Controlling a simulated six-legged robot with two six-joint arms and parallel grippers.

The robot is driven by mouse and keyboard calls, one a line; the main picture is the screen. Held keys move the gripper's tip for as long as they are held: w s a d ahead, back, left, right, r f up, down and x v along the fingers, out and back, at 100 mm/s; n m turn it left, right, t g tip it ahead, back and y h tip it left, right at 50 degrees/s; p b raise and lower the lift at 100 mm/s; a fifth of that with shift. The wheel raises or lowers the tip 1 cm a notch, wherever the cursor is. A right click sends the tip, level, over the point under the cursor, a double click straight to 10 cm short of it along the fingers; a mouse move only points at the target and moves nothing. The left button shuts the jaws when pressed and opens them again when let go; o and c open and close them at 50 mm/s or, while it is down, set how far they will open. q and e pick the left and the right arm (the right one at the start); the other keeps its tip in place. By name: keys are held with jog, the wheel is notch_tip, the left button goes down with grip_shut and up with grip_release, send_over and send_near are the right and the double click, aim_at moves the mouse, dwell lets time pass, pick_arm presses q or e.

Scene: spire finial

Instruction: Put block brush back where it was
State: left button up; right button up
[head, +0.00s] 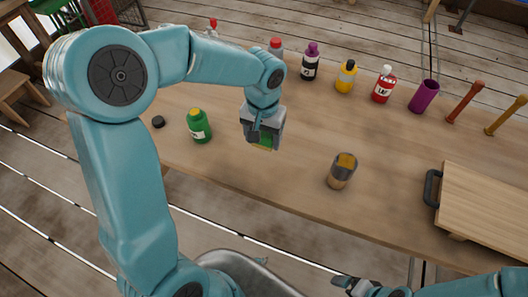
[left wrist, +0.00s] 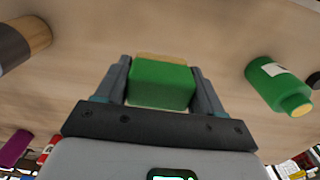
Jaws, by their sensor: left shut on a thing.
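The block brush is a green block with a tan strip along one side. My left gripper (head: 264,138) is shut on the block brush (head: 265,145), over the table. In the left wrist view, the block brush (left wrist: 160,86) sits between the two fingers (left wrist: 160,88), with its tan strip on the far side. I cannot tell whether it touches the table. My right gripper (head: 352,286) is at the bottom edge of the head view, away from the block; its finger opening is unclear.
On the wooden table (head: 290,180) stand a green bottle (head: 199,126), a black cap (head: 158,122) and a dark-and-tan cylinder (head: 342,171). Several bottles, including a yellow one (head: 346,77), a purple cup (head: 424,96) and rods line the back. A board (head: 485,205) lies at right.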

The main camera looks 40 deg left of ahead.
aim_at(263, 161)
pick_arm(q)
notch_tip(263, 161, down, 8)
jog(key=shift+w+r, duration=0.1)
dwell(0.4)
jog(key=shift+b, duration=0.35)
jog(key=o, duration=0.9)
